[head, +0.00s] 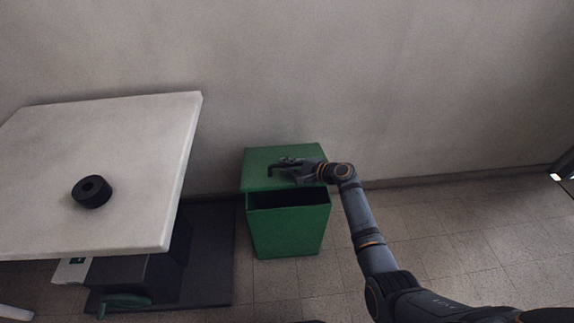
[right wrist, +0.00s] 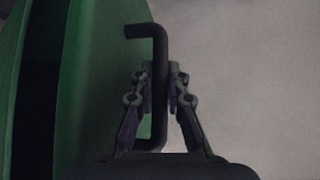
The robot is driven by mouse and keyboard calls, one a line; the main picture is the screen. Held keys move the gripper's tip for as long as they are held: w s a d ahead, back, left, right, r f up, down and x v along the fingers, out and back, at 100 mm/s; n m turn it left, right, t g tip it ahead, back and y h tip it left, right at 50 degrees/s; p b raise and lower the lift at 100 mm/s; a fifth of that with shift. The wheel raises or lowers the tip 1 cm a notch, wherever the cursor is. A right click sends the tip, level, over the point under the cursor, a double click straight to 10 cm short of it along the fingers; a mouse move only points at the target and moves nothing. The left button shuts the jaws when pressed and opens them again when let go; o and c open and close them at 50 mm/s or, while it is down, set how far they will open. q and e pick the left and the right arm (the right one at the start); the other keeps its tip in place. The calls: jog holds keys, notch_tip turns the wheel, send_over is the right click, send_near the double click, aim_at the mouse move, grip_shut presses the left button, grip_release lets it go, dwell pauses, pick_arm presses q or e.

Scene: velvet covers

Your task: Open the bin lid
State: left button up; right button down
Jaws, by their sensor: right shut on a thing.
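The green bin (head: 290,232) stands on the floor against the wall, right of the table. Its green lid (head: 262,158) is raised at the front, and a dark gap into the bin shows below the lid's front edge. My right gripper (head: 287,167) is over the lid. In the right wrist view my right gripper (right wrist: 161,85) is shut on the black bar handle (right wrist: 160,48) of the lid, with the lid's green surface (right wrist: 95,80) to the left. The inside of the bin is too dark to make out. My left gripper is not in view.
A white table (head: 120,150) stands at the left with a black roll (head: 91,191) on it. Under it are a dark box and a dark mat (head: 212,265) on the floor. The tiled floor (head: 440,240) right of the bin is clear. The wall (head: 300,70) is close behind.

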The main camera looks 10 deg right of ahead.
jog(key=w+r+p, duration=0.1)
jog(key=r+g+p, duration=0.1)
jog(key=r, duration=0.1)
jog(key=shift+w+m, duration=0.3)
jog(key=shift+w, duration=0.1)
jog(key=shift+w+r+m+g+h+p, duration=0.3)
jog(key=shift+w+r+p, duration=0.55)
jog(key=shift+p, duration=0.15)
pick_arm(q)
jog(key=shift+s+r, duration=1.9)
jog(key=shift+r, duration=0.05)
pick_arm(e)
jog(key=shift+w+r+g, duration=0.3)
jog(key=shift+w, duration=0.15)
jog(key=c, duration=1.6)
grip_release()
jog(key=v, duration=1.2)
